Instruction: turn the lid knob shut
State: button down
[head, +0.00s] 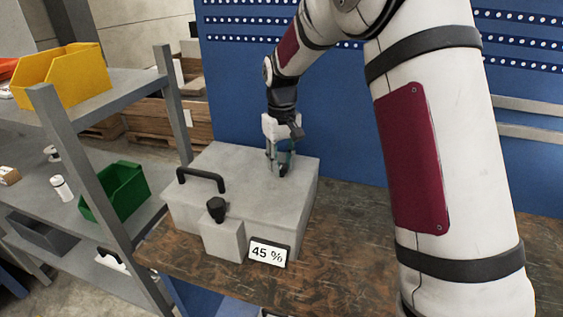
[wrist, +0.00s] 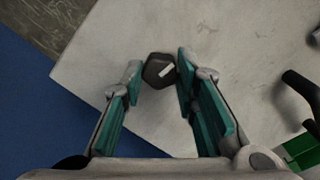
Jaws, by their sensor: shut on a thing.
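The lid knob (wrist: 158,72) is small, dark and many-sided, with a white mark on its top. It stands on the pale grey lid of a box (head: 240,165) on the workbench. My gripper (wrist: 159,70) comes from above, with one teal-padded finger on each side of the knob, shut on it.
A black handle (head: 202,179) stands on the lid's left side. Shelves with a green bin (head: 121,190) and a yellow bin (head: 62,75) stand left.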

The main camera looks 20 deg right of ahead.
aim_at(281, 165)
dwell(0.3)
jog(key=c, duration=1.2)
grip_release()
jog(key=shift+c, duration=0.2)
notch_tip(281, 165, up, 12)
